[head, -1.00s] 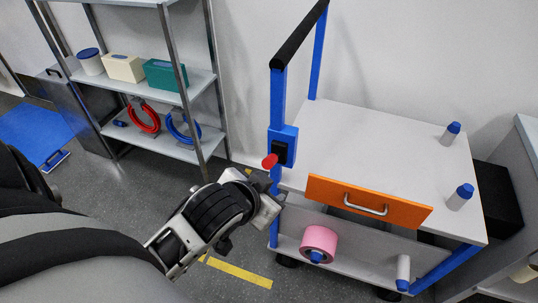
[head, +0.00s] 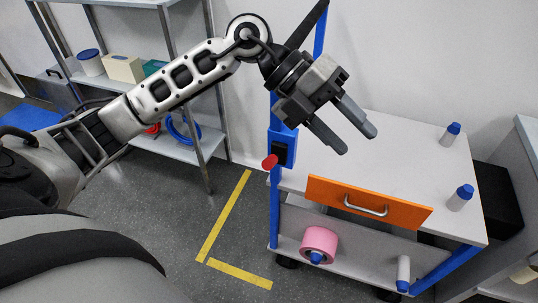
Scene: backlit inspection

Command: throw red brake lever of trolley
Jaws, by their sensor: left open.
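The trolley has a grey-white top (head: 410,155), blue posts and a black push handle (head: 303,27), now partly hidden by my arm. The red brake lever (head: 270,162) sticks out to the left from a black and blue housing (head: 285,148) on the trolley's left post. My left gripper (head: 358,135) is open and empty, with its two fingers pointing down and right. In the picture it lies above and to the right of the red lever, in front of the trolley top, and apart from the lever. My right gripper is not in view.
An orange drawer (head: 368,203) with a metal handle stands partly open at the trolley's front. Bottles (head: 460,198) stand on the top, and a pink roll (head: 319,243) lies below. A shelf rack (head: 190,150) is at left. Yellow tape (head: 225,215) marks open floor.

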